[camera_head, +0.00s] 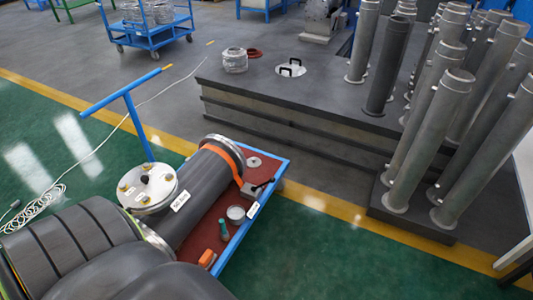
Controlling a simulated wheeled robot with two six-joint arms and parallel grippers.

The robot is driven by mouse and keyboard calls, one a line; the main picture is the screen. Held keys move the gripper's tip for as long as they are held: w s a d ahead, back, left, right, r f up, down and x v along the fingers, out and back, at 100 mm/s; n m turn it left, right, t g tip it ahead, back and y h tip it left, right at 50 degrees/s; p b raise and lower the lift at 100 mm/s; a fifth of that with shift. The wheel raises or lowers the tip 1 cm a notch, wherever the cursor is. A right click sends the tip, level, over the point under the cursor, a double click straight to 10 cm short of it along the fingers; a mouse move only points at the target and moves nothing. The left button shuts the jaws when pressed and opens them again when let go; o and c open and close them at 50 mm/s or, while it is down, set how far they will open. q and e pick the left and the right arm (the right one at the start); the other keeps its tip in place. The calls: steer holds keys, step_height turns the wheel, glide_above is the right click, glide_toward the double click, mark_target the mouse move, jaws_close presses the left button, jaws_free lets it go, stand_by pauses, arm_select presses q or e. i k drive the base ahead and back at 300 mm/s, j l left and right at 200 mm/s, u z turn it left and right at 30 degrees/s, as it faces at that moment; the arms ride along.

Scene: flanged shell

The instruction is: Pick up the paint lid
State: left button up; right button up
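No label marks a paint lid, so I cannot tell for sure which thing it is. A small round silver can or lid (236,213) sits on the red top of the blue-framed cart (284,170), near its right edge. A larger round white plate with brass fittings (147,188) is at the left end of a dark labelled cylinder (202,188). A white disc with two black handles (291,70) lies on the grey platform farther back. Neither of my grippers is in view, and nothing shown is held.
A teal bottle (223,230), an orange item (207,259) and a small dark tool (258,187) crowd the cart. Tall grey tubes (433,135) stand at right. A metal can (235,60) is on the platform. Green floor (310,260) is clear in front.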

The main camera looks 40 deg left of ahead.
mark_target(253, 162)
steer(key=i+u, duration=0.2)
steer(key=i, duration=0.3)
steer(key=i+l+u, duration=0.2)
steer(key=i, duration=0.35)
steer(key=i+l+u, duration=0.2)
steer(key=i, duration=0.3)
steer(key=i+u, duration=0.25)
steer(key=u, duration=0.2)
steer(key=i+u, duration=0.3)
steer(key=u, duration=0.15)
steer(key=i+l+u, duration=0.1)
steer(key=i+u, duration=0.2)
steer(key=u, duration=0.15)
steer(key=i+l+u, duration=0.2)
steer(key=u, duration=0.25)
steer(key=i+l+u, duration=0.25)
steer(key=u, duration=0.25)
steer(key=i+l+u, duration=0.45)
steer(key=k, duration=0.05)
